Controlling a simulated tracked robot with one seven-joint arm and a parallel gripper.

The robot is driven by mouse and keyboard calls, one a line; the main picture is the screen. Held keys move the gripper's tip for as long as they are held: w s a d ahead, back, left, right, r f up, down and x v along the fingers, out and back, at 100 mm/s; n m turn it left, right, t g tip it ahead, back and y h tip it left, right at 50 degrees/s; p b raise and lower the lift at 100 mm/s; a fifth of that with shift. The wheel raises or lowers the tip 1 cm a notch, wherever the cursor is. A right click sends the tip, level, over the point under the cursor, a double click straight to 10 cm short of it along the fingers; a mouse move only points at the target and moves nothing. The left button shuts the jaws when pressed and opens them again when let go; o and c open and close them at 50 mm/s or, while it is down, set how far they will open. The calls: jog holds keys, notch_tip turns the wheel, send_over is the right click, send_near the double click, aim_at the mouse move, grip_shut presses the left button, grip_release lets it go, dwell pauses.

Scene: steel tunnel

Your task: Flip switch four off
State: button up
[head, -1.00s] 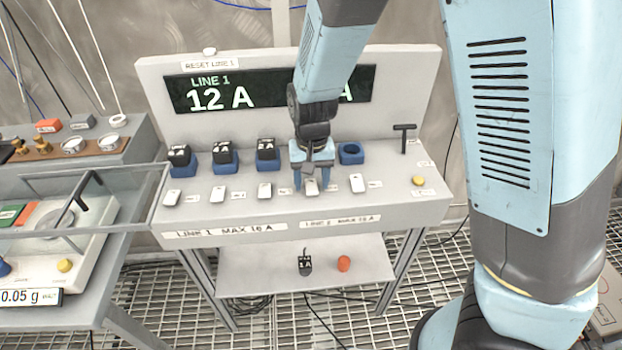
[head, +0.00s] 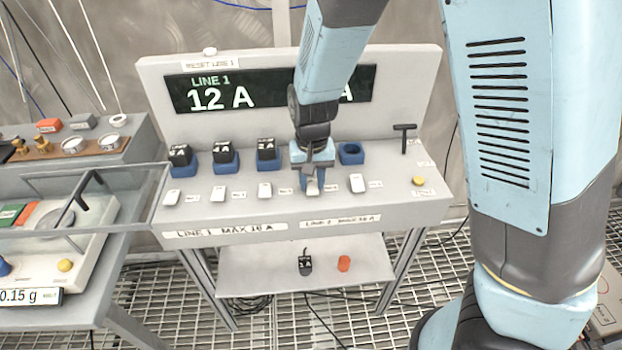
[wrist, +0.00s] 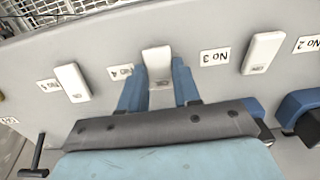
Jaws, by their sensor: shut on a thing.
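Switch four is a white rocker (head: 312,188) in the row on the front of the grey console, with the "No 4" label (wrist: 120,71) beside it in the wrist view. My gripper (head: 313,192) points down over it from behind. In the wrist view its two blue fingers stand on either side of the white switch (wrist: 157,58) and are shut on it.
Neighbouring white switches (head: 265,191) and (head: 357,183) flank my gripper. Black plugs sit in blue sockets (head: 226,160) behind; one blue socket (head: 351,153) is empty. The LINE 1 display (head: 219,95) reads 12 A; my arm hides most of the other reading. A black T-handle (head: 404,137) stands right.

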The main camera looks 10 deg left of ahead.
jog(key=shift+s+t, duration=0.3)
jog(key=shift+t, duration=0.7)
jog(key=o, duration=1.1)
jog(key=shift+c, duration=0.2)
jog(key=shift+y, duration=0.3)
notch_tip(320, 180, up, 13)
jog(key=s, duration=0.2)
jog(key=shift+s+d+r, duration=0.2)
jog(key=shift+d, duration=0.15)
